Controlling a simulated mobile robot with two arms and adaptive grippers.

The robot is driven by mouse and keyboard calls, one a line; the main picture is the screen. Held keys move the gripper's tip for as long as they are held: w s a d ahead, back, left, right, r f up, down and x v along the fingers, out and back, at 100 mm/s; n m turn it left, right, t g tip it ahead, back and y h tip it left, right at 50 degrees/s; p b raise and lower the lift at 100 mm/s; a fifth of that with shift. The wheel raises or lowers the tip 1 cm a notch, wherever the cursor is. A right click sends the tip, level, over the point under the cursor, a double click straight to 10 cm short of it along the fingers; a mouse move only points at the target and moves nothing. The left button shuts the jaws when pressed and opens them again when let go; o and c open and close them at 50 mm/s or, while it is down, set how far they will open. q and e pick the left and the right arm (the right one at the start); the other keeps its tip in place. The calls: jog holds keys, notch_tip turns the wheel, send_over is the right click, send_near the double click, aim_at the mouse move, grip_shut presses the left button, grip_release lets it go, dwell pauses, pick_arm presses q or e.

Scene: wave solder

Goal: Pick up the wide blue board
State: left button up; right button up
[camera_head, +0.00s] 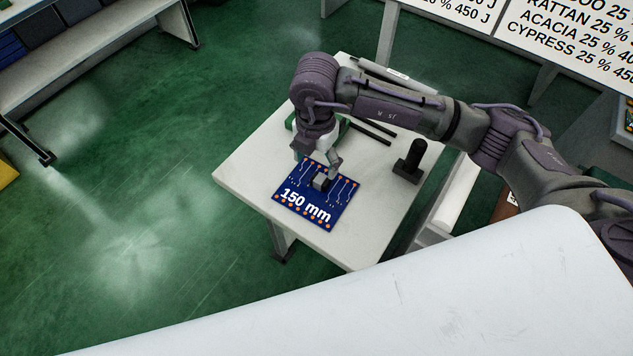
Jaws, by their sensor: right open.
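The wide blue board (306,209) lies flat on the white table (255,165) near its front left part. It has white lettering "150 mm", orange dots along its edges and a small grey block (321,182) on it. My right gripper (318,172) points down over the back part of the board, close to the grey block. Its fingers are apart; I cannot tell whether they touch the block or the board. My left gripper is not in view.
A black upright post on a base (411,160) stands at the table's right side. Dark bars (371,131) lie behind the board. A shelf bench (110,55) stands at upper left. A large white surface (400,295) fills the foreground. Green floor is clear to the left.

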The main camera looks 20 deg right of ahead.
aim_at(317, 183)
notch_tip(317, 183, down, 3)
jog(key=shift+d+r, duration=0.1)
notch_tip(317, 183, down, 3)
jog(key=shift+s+f+p, duration=0.1)
jog(key=shift+f+p, duration=0.05)
jog(key=shift+p, duration=0.75)
notch_tip(317, 183, down, 3)
jog(key=shift+r, duration=0.1)
jog(key=c, duration=0.6)
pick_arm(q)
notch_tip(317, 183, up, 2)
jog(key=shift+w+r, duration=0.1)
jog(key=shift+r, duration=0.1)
pick_arm(e)
grip_shut()
